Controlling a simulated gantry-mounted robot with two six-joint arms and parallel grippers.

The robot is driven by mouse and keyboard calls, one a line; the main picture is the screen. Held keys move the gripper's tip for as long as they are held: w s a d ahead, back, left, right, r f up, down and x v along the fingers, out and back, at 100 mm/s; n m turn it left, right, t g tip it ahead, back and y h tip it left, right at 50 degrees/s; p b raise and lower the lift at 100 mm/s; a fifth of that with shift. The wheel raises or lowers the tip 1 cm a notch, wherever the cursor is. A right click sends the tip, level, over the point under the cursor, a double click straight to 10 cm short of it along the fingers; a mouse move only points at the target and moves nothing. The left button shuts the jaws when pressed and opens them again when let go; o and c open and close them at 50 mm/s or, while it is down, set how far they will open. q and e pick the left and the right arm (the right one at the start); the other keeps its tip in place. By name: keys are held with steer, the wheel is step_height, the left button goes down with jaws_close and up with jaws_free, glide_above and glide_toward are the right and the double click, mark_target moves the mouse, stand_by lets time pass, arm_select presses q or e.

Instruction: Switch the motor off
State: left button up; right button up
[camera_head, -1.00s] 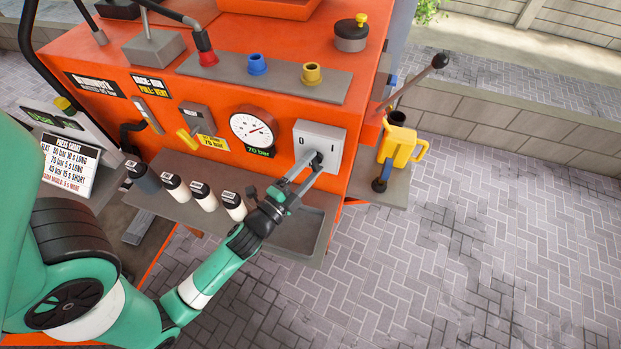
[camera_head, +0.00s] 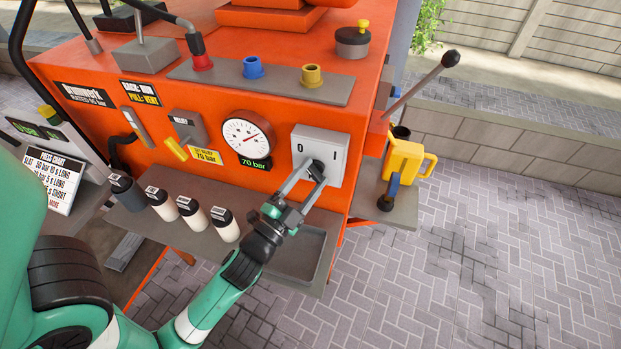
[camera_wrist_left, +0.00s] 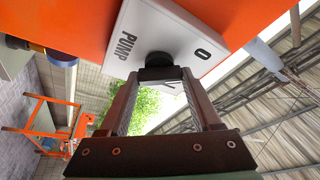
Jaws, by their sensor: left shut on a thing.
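The grey switch box (camera_head: 305,143) is on the front of the orange machine. My left gripper (camera_head: 311,176) is shut on the knob from the front. In the left wrist view, the fingers (camera_wrist_left: 158,78) sit at the black knob (camera_wrist_left: 158,59). Which mark the knob points to I cannot tell. My right gripper is not in view.
A pressure gauge (camera_head: 246,136) with a "70 bar" display is left of the box. Several capped cylinders (camera_head: 194,213) stand on the shelf below. A grey tray (camera_head: 304,255) lies under my arm. A long lever (camera_head: 425,80) and yellow jug (camera_head: 404,160) are at right.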

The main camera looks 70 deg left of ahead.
arm_select(q)
steer(key=o, duration=1.4)
steer(key=shift+s+d+f+b, duration=0.25)
steer(key=shift+s+b, duration=0.05)
steer(key=shift+b+v, duration=1.15)
steer(key=shift+v, duration=4.25)
steer(key=shift+r, duration=0.25)
